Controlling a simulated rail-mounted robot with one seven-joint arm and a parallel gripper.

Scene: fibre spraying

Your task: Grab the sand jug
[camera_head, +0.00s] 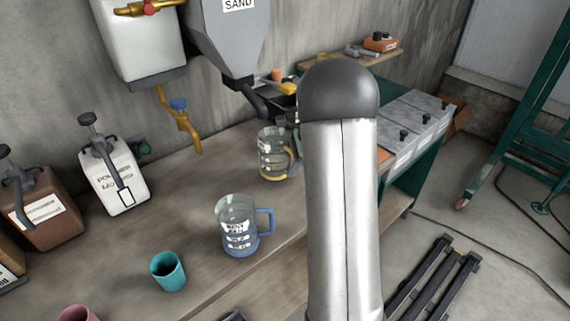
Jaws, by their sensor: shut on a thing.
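The sand jug (271,155), clear with a yellow handle, stands upright on the workbench below the spout of the hopper marked SAND (228,40). My arm covers the area just right of it. A small dark part of my gripper (297,142) shows at the jug's handle side, shut on the jug; the fingertips are mostly hidden. I cannot tell whether the jug's base is lifted off the bench.
A clear jug with a blue handle (238,226) and a teal cup (168,271) stand nearer on the workbench (190,215). A white canister (115,178) and a brown canister (45,210) stand left. A yellow tap (183,125) hangs above the bench.

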